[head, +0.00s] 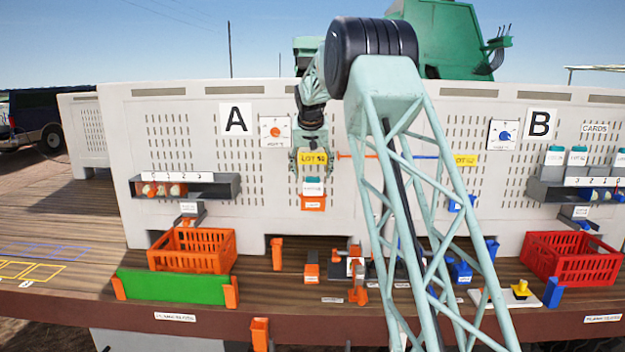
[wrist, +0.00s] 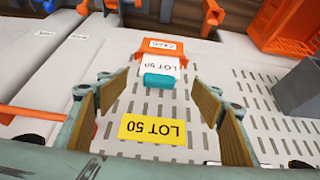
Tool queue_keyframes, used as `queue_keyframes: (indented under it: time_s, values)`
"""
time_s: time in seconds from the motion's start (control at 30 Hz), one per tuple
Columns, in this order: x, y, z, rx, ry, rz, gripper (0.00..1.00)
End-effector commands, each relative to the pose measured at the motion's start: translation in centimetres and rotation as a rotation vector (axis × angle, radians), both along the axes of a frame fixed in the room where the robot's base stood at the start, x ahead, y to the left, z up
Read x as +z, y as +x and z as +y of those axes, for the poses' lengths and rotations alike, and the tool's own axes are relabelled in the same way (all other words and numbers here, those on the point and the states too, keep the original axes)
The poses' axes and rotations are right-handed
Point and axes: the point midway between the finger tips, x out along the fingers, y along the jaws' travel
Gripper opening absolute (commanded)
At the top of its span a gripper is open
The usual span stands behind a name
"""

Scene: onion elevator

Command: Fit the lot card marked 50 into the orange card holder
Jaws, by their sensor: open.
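The white lot card (wrist: 160,64) reads LOT 50 in the wrist view and has a teal grip at its top. Its far end meets the orange card holder (wrist: 166,46), and the card looks to be in it; how deep it sits is hidden. In the head view the card (head: 313,187) stands upright above the orange holder (head: 313,203) on the pale wall. My gripper (wrist: 167,87) is open and empty, its fingers apart on either side, set back from the teal grip. A yellow LOT 50 sign (wrist: 152,130) lies between the fingers in the wrist view.
A rack (head: 570,188) at the right holds more teal-topped cards. A grey tray (head: 190,186) is on the wall at left. Orange (head: 192,250) and red (head: 570,258) crates stand on the deck, with small orange and blue parts between. My arm covers part of the middle.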

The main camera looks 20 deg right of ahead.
Motion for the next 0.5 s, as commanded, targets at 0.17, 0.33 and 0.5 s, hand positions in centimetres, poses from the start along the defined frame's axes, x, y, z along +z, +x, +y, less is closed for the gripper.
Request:
queue_keyframes:
  time_s: [0.17, 0.33, 0.5]
  values:
    - [2.0, -1.0, 0.5, 0.000, 0.000, 0.000, 0.61]
    - [3.4, -1.7, 0.9, 0.000, 0.000, 0.000, 0.61]
    - [4.0, -2.1, 1.1, 0.000, 0.000, 0.001, 0.61]
